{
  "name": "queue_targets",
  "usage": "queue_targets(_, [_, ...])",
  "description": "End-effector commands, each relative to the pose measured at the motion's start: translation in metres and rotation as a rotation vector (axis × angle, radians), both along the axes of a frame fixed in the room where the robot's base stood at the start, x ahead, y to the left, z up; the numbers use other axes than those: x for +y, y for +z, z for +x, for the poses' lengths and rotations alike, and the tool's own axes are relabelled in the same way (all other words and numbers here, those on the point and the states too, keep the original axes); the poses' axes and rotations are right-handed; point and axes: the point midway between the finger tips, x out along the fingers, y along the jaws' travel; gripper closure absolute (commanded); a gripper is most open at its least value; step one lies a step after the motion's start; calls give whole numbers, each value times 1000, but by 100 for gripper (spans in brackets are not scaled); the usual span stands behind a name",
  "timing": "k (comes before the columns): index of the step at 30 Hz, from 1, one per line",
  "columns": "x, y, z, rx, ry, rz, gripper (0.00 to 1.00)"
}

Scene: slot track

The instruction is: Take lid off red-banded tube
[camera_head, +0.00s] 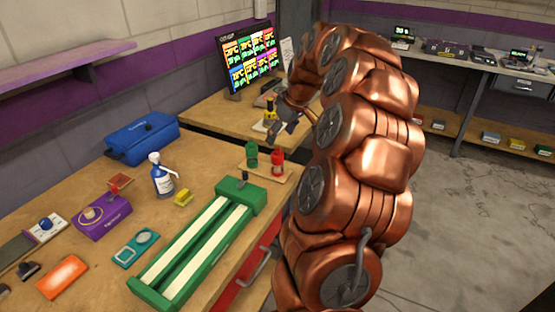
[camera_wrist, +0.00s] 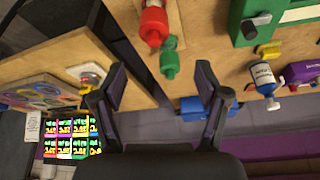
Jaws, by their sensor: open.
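My gripper (camera_head: 284,125) is out over the far wooden table in the head view. In the wrist view its two dark fingers (camera_wrist: 158,82) stand wide apart with nothing between them. A small yellow-and-black thing (camera_head: 270,108) stands on a white pad close to my gripper in the head view. In the wrist view a small white round thing with red on it (camera_wrist: 90,77) lies beyond the left finger, partly hidden by it. I cannot make out clearly a red-banded tube or its lid.
A red bottle (camera_head: 277,163) and a green bottle (camera_head: 251,156) stand on a wooden board. A green slot track (camera_head: 240,190) lies on the near bench, beside a white-and-blue pump bottle (camera_head: 162,178) and blue case (camera_head: 142,137). A lit screen (camera_head: 250,58) stands behind my gripper.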

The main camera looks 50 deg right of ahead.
Motion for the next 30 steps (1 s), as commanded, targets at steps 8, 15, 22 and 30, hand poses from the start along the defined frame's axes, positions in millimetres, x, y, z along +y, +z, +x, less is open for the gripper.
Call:
queue_targets(8, [-12, -20, 3, 1, -8, -3, 26])
queue_targets(15, [-11, -33, 8, -2, -8, -5, 26])
queue_targets(22, [-6, -56, 12, 0, -7, -2, 26])
queue_targets(30, [-6, -78, 21, -4, -10, -6, 26])
